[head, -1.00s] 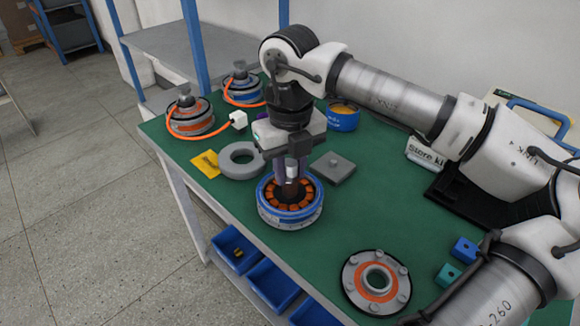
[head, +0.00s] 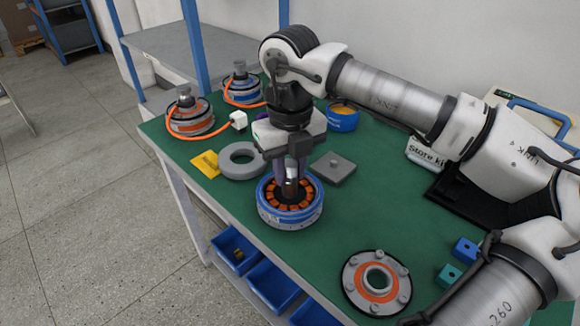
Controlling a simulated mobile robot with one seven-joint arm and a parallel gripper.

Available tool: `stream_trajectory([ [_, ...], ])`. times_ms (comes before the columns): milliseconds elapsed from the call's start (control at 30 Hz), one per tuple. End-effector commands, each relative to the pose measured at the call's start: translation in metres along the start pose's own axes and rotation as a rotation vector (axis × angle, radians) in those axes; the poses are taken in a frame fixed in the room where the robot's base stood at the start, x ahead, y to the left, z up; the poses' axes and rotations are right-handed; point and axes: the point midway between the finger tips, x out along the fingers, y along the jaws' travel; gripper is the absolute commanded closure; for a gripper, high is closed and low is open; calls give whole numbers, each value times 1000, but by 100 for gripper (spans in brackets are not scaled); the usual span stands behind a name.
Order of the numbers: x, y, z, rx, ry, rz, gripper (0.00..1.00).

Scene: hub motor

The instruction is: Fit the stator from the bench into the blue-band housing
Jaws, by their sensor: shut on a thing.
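The blue-band housing (head: 290,217) stands upright on the green bench, near its left front edge. The stator (head: 278,200), a ring of orange-brown coils, is inside the housing's rim. Whether it is fully seated cannot be told from this view. My gripper (head: 291,184) points straight down over the housing, shut on the stator's dark centre part. The fingers hide part of the far coils and the centre.
A grey ring (head: 240,172), a yellow card (head: 206,164) and a grey plate (head: 334,180) lie close by. Two motors with orange cables (head: 189,124) stand at the back left. An orange-ringed flange (head: 350,290) lies in front right. Blue bins (head: 272,283) hang below the edge.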

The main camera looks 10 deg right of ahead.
Motion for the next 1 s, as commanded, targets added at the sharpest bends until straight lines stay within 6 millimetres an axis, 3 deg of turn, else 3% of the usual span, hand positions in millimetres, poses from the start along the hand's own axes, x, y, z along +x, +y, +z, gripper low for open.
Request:
stream_trajectory([
  [33,-1,0,0,0,-2,0,100],
  [67,-1,0,0,0,-1,0,71],
  [233,0,0,0,0,-1,0,49],
  [500,0,0,0,0,0,0,49],
  [633,-10,0,0,1,0,-1,49],
  [1000,-89,0,0,0,-3,-2,49],
])
